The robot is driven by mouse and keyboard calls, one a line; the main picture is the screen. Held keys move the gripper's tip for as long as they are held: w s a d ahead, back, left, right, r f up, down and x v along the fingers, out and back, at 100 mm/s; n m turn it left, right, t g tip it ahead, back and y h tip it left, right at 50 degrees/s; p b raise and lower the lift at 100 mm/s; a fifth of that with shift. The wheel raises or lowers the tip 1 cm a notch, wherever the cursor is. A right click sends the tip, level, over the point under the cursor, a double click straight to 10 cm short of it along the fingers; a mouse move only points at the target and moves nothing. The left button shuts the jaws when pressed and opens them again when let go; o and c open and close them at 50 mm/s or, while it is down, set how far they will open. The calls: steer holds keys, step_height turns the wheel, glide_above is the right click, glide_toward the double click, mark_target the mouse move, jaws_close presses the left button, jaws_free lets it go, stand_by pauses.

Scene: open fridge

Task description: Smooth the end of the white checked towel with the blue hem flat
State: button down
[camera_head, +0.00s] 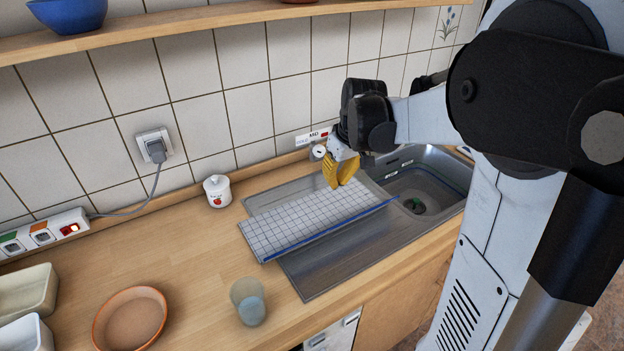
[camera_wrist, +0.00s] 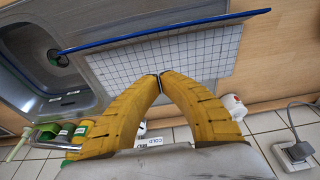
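The white checked towel (camera_head: 310,216) lies spread over the sink's drainboard and the wooden counter, and looks mostly flat. Its blue hem (camera_head: 330,231) runs along the front side; the hem's right end reaches the basin edge. The towel (camera_wrist: 165,55) and hem (camera_wrist: 165,31) also show in the wrist view. My gripper (camera_head: 340,184) has yellow fingers pointing down at the towel's back right part. In the wrist view my gripper (camera_wrist: 160,75) has its fingertips together over the towel. I cannot tell whether they touch it, and no cloth shows between them.
The sink basin (camera_head: 430,181) lies right of the towel. A glass (camera_head: 248,302) and a terracotta dish (camera_head: 130,320) stand in front left. A plugged socket (camera_head: 154,146) is on the tiled wall. A shelf runs above.

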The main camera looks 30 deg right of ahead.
mark_target(342, 224)
steer(key=b+x, duration=0.3)
steer(key=x, duration=0.7)
steer(key=shift+s+b, duration=0.1)
steer(key=shift+b, duration=0.2)
steer(key=s, duration=0.1)
steer(key=s+f, duration=0.1)
steer(key=s, duration=0.1)
steer(key=shift+s+b, duration=0.1)
steer(key=shift+b, duration=0.3)
steer(key=shift+s+d+f, duration=0.1)
steer(key=shift+f, duration=0.1)
steer(key=s+t+b, duration=0.1)
steer(key=s+f+t+b, duration=0.1)
steer(key=t, duration=0.1)
steer(key=shift+s+f, duration=0.15)
steer(key=shift+s, duration=0.25)
steer(key=shift+s+f, duration=0.1)
steer(key=shift+s, duration=0.05)
